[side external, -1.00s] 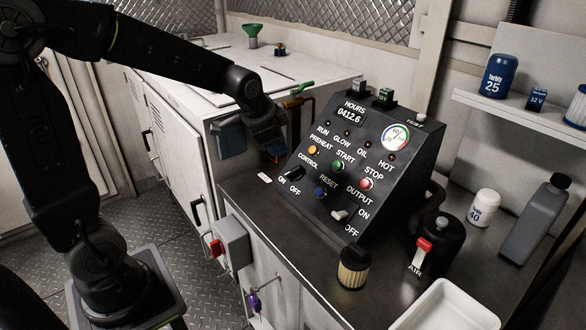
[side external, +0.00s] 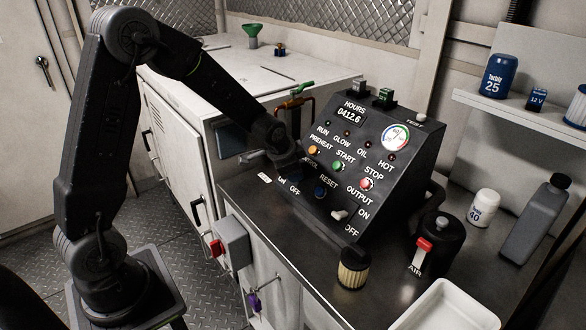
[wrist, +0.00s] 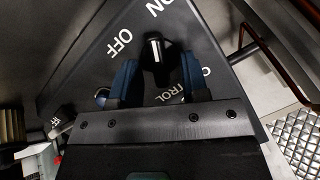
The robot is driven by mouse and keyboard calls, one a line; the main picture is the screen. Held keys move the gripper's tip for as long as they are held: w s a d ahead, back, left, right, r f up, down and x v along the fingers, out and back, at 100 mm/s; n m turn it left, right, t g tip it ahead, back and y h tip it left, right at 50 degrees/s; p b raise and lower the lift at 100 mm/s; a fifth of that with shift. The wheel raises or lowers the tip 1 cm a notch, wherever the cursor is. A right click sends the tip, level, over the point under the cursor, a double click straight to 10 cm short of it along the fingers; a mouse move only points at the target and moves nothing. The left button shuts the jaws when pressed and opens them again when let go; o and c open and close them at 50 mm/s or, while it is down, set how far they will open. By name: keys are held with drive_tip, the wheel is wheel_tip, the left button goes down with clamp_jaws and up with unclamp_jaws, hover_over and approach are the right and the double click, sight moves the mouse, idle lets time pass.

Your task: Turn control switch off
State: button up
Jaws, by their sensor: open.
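The control switch is a black knob with a white line (wrist: 155,55) on the sloped black panel (side external: 400,130). In the wrist view its line runs nearly straight up the picture, toward the ON lettering; OFF is at upper left. My gripper (wrist: 157,66) is open, with one blue finger on each side of the knob. A small gap seems to show at each side; I cannot tell whether either finger touches it. In the side view my gripper (side external: 288,168) is at the panel's left edge and covers the knob and part of its CONTROL label.
The panel has other controls close by: a green start button (side external: 337,167), a red stop button (side external: 365,184), a blue reset button (side external: 320,192) and a white output switch (side external: 339,214). A pipe with a green handle (side external: 303,88) stands behind my wrist. A filter (side external: 353,268) stands in front.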

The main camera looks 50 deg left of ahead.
drive_tip(key=shift+f, duration=0.1)
drive_tip(key=shift+c, duration=0.2)
clamp_jaws()
drive_tip(key=shift+n, duration=0.3)
drive_tip(key=n, duration=0.1)
drive_tip(key=n+h, duration=0.1)
drive_tip(key=n, duration=0.3)
drive_tip(key=shift+a+h, duration=0.25)
drive_tip(key=shift+h, duration=0.15)
drive_tip(key=n+h, duration=0.1)
drive_tip(key=n, duration=0.4)
drive_tip(key=shift+a+f+h, duration=0.1)
drive_tip(key=shift+a+h, duration=0.1)
drive_tip(key=shift+h, duration=0.2)
drive_tip(key=shift+o, duration=0.2)
unclamp_jaws()
